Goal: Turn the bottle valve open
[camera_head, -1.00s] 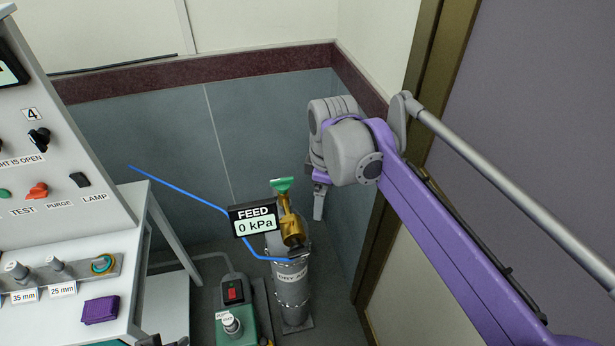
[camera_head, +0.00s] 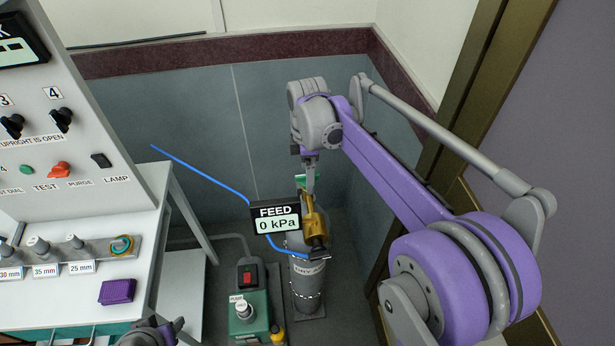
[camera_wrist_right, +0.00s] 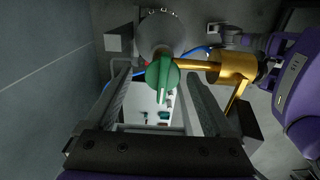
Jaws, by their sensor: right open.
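The grey bottle (camera_head: 306,288) stands upright on the floor, with a brass valve body (camera_head: 315,226) at its top. The green valve handle (camera_head: 300,181) is partly hidden by my right gripper (camera_head: 311,184), which points down over it. In the right wrist view the green handle (camera_wrist_right: 162,76) lies between the two open fingers of my right gripper (camera_wrist_right: 158,72). Gaps show on both sides of the handle, so the fingers do not appear closed on it. A part of my left arm, perhaps its gripper (camera_head: 155,332), shows at the bottom edge, cut off.
A FEED display (camera_head: 275,217) reading 0 kPa hangs beside the valve, in front of a blue hose (camera_head: 205,174). A green pump (camera_head: 250,305) stands left of the bottle. A bench with a control panel (camera_head: 70,155) is at left. Walls close the corner behind.

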